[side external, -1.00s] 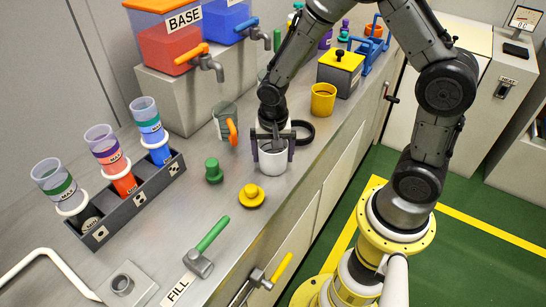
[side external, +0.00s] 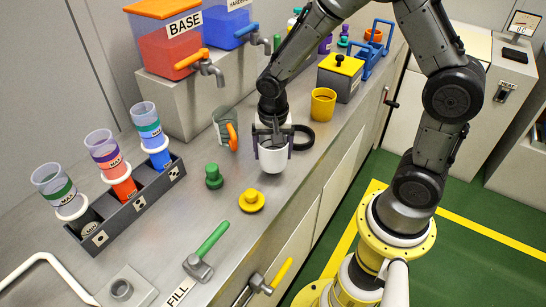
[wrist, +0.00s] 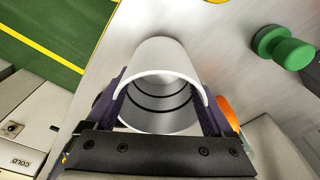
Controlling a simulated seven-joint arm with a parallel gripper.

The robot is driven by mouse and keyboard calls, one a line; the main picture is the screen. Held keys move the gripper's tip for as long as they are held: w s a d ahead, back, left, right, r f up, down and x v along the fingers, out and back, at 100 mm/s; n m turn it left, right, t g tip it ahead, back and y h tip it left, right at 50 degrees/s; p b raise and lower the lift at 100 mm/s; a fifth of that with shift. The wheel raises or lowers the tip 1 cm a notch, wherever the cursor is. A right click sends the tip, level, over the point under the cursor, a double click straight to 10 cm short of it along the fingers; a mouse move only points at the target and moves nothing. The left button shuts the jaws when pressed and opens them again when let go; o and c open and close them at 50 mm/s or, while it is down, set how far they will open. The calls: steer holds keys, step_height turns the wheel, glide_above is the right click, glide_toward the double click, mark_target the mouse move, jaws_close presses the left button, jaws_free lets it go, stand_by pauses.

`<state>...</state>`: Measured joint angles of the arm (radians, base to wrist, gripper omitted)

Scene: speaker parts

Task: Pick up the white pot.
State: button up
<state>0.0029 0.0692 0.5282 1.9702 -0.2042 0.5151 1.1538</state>
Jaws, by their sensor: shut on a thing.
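The white pot (side external: 273,160) is at the middle of the metal counter, upright, with its open top facing my wrist. My gripper (side external: 273,147) is over it from above and shut on it, one dark finger on each side of the wall. In the wrist view, the pot (wrist: 160,58) sits between the two fingers of my gripper (wrist: 163,92), and dark rings show on its inside. The pot's base seems at or just above the counter; I cannot tell the gap.
A yellow cup (side external: 323,103) and a black ring (side external: 302,137) stand behind and right. A green knob (side external: 213,176) and a yellow knob (side external: 251,199) lie in front. The counter edge is close on the right.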

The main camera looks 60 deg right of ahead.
steer(key=s+r, duration=1)
steer(key=s, duration=0.4)
steer(key=w+n, duration=0.2)
steer(key=w, duration=0.6)
steer(key=w+a+n, duration=0.1)
steer(key=w+n, duration=0.1)
steer(key=w, duration=0.7)
steer(key=w+a+n, duration=0.1)
steer(key=w+n, duration=0.1)
steer(key=w, duration=0.6)
steer(key=shift+w+a+y, duration=0.1)
steer(key=shift+w+y, duration=0.15)
steer(key=shift+y, duration=0.05)
steer(key=shift+w+r+n+t, duration=0.2)
steer(key=shift+r+n+t, duration=0.15)
steer(key=shift+n, duration=0.25)
steer(key=shift+s+n, duration=0.1)
steer(key=shift+n, duration=0.2)
steer(key=shift+m, duration=0.4)
steer(key=s+d+m, duration=0.1)
steer(key=s+m, duration=0.6)
steer(key=s, duration=1.8)
steer(key=shift+s+f, duration=0.25)
steer(key=shift+s, duration=0.1)
